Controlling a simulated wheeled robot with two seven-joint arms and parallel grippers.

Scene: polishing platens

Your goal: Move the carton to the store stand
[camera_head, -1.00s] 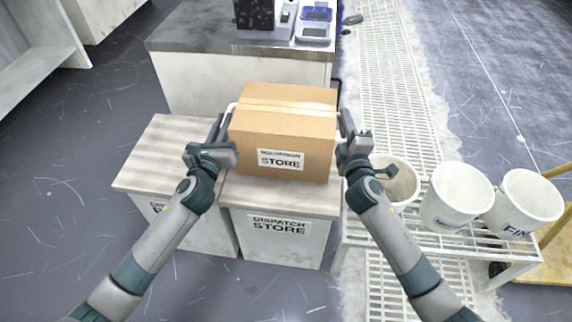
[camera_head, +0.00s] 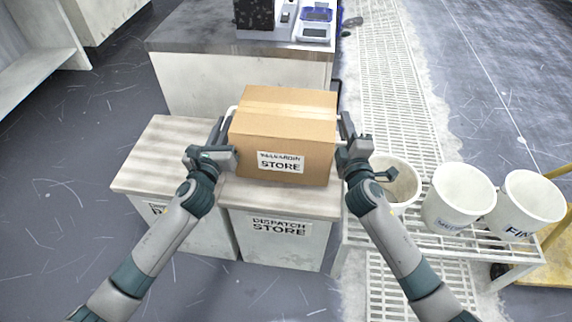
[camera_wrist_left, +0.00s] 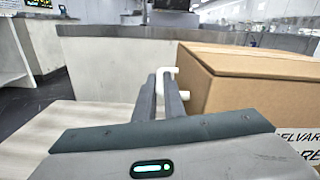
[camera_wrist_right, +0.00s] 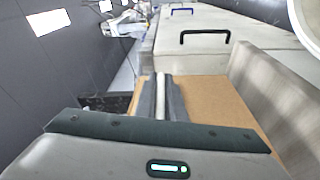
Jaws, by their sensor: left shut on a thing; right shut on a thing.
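The brown carton (camera_head: 285,143) bears a white label ending in STORE and has a white handle at each side. It is upright over the right-hand stand (camera_head: 275,240), whose front reads DISPATCH STORE. I cannot tell whether its base touches the top. My left gripper (camera_head: 221,132) is shut on the left handle, which shows between its fingers in the left wrist view (camera_wrist_left: 168,76). My right gripper (camera_head: 345,130) is at the carton's right side. In the right wrist view its fingers (camera_wrist_right: 161,98) are shut on the white right handle.
Another stand (camera_head: 160,165) adjoins on the left, its label mostly hidden by my left arm. A metal-topped bench (camera_head: 200,35) with instruments stands behind. White buckets (camera_head: 458,197) sit on a slatted rack (camera_head: 430,235) at right, one close to my right gripper.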

